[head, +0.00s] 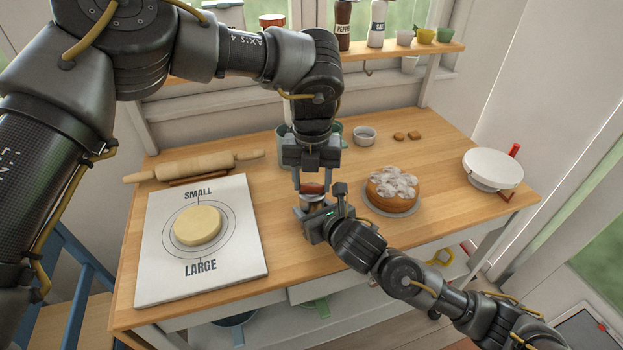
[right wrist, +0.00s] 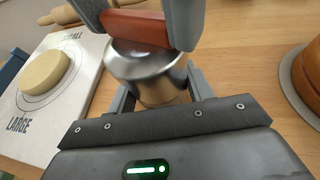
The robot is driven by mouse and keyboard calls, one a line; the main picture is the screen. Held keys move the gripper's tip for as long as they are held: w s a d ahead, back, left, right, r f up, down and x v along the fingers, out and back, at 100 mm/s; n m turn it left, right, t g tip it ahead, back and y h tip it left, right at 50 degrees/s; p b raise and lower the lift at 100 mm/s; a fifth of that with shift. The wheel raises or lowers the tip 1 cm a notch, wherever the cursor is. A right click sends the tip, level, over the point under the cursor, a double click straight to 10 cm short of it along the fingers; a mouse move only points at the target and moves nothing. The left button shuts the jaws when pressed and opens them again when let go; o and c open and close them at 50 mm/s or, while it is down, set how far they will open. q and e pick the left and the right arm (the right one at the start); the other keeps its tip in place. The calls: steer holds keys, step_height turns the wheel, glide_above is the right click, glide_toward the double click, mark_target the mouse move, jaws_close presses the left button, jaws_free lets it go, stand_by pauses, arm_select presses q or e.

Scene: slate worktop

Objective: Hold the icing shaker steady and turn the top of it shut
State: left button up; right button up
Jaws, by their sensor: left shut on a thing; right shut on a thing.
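The icing shaker is a silvery metal can (right wrist: 150,75) with a red-brown top (right wrist: 138,27). It stands upright near the middle of the worktop, and its top also shows in the head view (head: 312,187). My left gripper (head: 313,187) comes down from above, shut with one finger on each side of the red-brown top. My right gripper (head: 312,207) comes in low from the front right and is shut around the metal body. Its fingers hide part of the can's sides, and the lower body is hidden in the head view.
A white board (head: 160,265) with pale dough (head: 197,226) lies left, a rolling pin (head: 190,167) behind it. An iced cake (head: 394,190) stands close on the right. A white turntable (head: 492,167) is at far right. A small bowl (head: 364,135) sits at the back.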

arm_select(q)
steer(key=shift+m, duration=0.4)
steer(key=m, duration=0.3)
steer(key=shift+m, duration=0.4)
steer(key=m, duration=0.4)
steer(key=shift+m, duration=0.3)
steer(key=m, duration=0.4)
steer(key=shift+m, duration=2.5)
steer(key=o, duration=1)
steer(key=shift+r, duration=0.1)
